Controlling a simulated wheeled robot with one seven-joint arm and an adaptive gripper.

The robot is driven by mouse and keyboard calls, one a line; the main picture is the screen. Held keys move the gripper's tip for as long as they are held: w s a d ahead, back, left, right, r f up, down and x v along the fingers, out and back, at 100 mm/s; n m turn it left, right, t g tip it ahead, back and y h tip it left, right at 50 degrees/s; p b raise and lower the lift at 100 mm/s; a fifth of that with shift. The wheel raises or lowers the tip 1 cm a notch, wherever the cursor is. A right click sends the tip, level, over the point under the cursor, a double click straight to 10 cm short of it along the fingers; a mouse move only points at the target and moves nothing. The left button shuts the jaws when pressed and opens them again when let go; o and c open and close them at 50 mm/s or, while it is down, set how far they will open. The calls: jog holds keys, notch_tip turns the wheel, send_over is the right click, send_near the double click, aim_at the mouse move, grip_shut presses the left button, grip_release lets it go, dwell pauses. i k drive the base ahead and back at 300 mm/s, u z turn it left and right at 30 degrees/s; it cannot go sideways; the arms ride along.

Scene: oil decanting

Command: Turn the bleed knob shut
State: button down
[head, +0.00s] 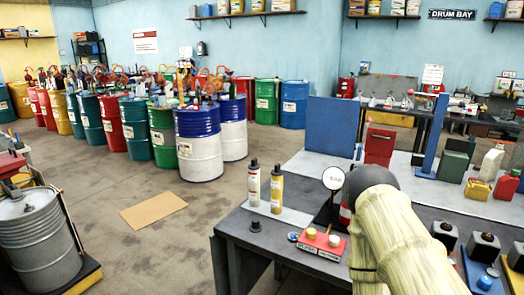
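A low red block (320,246) sits near the front edge of the dark grey table. It carries a yellow-topped knob (312,233) and a paler knob (334,240), with label strips on its front too small to read surely. I cannot tell which knob, if either, is the bleed knob, or how far it is turned. A round white gauge (333,178) stands just behind the block. My arm, with a cream sleeve and a dark grey joint, reaches over the table right beside the block and gauge. My gripper is hidden behind the arm, so its fingers do not show.
Two bottles, one white (254,184) and one yellow (277,189), stand left of the gauge. A small black knob-like piece (256,225) is near the table's left edge. Blue panel (332,133) and red can (379,147) stand behind. Drums fill the back left.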

aim_at(311, 234)
jog(key=u, duration=1.85)
jog(key=k, duration=1.2)
jog(key=z, duration=1.75)
jog(key=i, duration=0.5)
jog(key=u, duration=0.05)
